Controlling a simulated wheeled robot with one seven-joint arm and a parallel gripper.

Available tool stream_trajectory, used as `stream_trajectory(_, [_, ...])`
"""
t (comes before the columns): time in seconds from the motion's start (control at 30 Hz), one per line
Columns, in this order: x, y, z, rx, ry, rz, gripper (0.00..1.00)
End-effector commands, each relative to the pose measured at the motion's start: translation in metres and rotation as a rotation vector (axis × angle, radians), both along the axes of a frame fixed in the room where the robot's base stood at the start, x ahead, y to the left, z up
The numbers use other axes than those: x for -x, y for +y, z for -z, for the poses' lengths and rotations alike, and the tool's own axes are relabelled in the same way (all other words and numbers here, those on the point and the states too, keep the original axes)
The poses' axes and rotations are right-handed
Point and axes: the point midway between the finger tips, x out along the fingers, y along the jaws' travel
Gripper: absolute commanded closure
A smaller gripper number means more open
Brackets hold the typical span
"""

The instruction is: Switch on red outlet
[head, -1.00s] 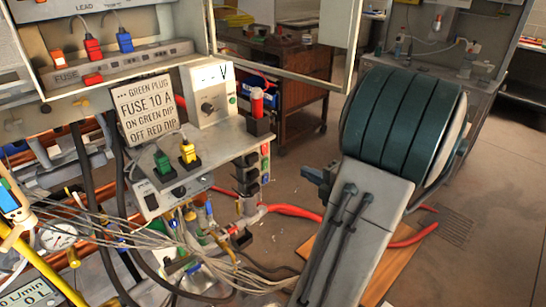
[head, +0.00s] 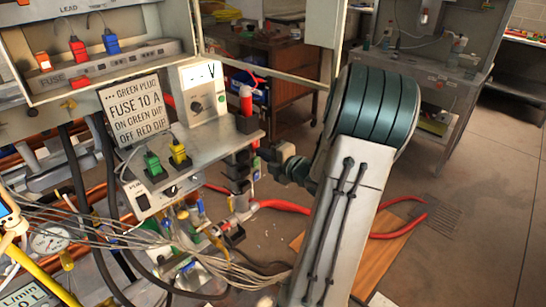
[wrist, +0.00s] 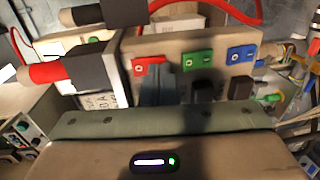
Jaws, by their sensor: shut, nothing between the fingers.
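In the wrist view a red switch (wrist: 150,66) sits at the left of a row on a beige panel face, beside a green switch (wrist: 198,60) and a blue switch (wrist: 241,55). My gripper (wrist: 157,76) is shut and empty, with its tips at the lower part of the red switch. I cannot tell whether they touch it. In the head view my gripper (head: 267,152) is at the right end of the shelf unit (head: 222,136), where the switches are mostly hidden. The red switch's on or off position is unclear.
Black sockets (wrist: 203,89) stick out below the green and blue switches. A red plug (head: 246,101) stands in a black socket on the shelf above my gripper. Green (head: 153,164) and yellow plugs (head: 178,150) stand further left. Loose wires (head: 85,228) hang below.

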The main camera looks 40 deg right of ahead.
Motion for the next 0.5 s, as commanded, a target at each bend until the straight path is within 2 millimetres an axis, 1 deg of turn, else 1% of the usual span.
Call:
stream_trajectory(0.1, [-0.0030, 0.0002, 0.0007, -0.001, 0.001, 0.000, 1.00])
stream_trajectory(0.37, [-0.0030, 0.0003, 0.0008, 0.000, 0.001, 0.000, 1.00])
stream_trajectory(0.5, [-0.0042, 0.0004, 0.0040, -0.001, -0.010, 0.000, 1.00])
